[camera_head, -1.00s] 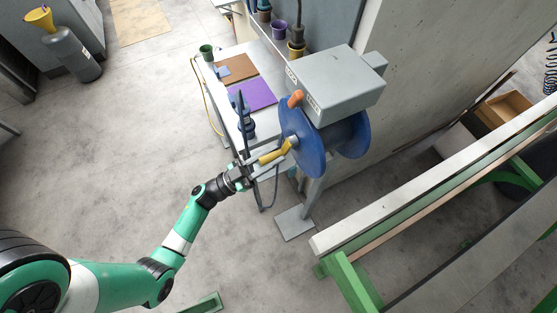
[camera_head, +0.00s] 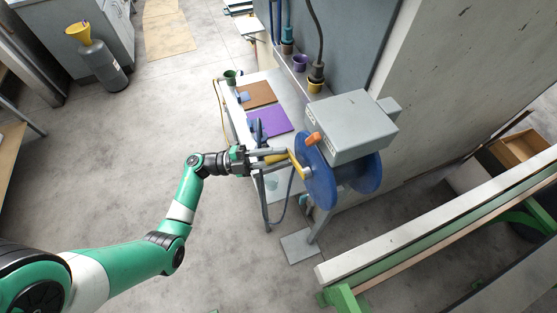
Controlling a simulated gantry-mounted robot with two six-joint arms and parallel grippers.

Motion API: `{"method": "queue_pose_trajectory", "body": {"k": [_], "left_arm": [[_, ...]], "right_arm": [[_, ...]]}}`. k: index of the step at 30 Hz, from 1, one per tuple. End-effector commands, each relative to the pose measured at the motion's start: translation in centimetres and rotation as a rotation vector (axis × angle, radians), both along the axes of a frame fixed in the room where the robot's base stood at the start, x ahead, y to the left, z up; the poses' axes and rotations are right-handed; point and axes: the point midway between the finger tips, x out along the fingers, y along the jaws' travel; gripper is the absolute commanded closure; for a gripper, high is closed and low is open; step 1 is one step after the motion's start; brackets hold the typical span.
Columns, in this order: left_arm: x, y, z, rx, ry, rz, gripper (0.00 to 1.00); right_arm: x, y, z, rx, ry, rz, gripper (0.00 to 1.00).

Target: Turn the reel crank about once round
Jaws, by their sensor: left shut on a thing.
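The reel (camera_head: 319,176) has blue discs and sits under a grey box housing (camera_head: 350,127) on a stand. A yellow crank arm (camera_head: 299,166) is on the near face of the left disc. Its yellow handle (camera_head: 274,155) points left toward my gripper. My left gripper (camera_head: 262,154) is shut on the crank handle, its fingers partly covering it. An orange knob (camera_head: 314,139) sits on the housing's left side, above the crank. My right gripper is not in view.
A white bench (camera_head: 290,88) with a purple mat (camera_head: 269,122) and a brown mat (camera_head: 256,94) stands behind the gripper. A white-topped beam (camera_head: 430,216) on green legs runs along the right.

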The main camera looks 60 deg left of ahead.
Motion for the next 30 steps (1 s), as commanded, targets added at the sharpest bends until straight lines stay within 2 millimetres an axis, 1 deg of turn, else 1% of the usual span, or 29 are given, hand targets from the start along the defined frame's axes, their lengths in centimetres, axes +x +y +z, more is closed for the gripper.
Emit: {"method": "queue_pose_trajectory", "body": {"k": [1,3,15,21,24,30], "left_arm": [[0.0,0.2,1.2,0.041,-0.017,0.001,1.0],[0.1,0.3,1.8,0.105,-0.032,-0.001,1.0],[0.1,0.2,5.2,0.47,-0.116,-0.002,1.0],[0.0,-0.2,6.5,0.622,-0.151,-0.003,1.0],[-0.1,-0.4,6.9,0.682,-0.165,-0.004,1.0],[-0.1,-0.7,7.3,0.674,-0.163,-0.004,1.0]], "right_arm": [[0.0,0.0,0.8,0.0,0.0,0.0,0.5],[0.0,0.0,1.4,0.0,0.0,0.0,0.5],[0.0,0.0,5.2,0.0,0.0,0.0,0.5],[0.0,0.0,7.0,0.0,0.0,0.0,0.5],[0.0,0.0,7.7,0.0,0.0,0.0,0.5],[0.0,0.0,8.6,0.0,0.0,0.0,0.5]]}}
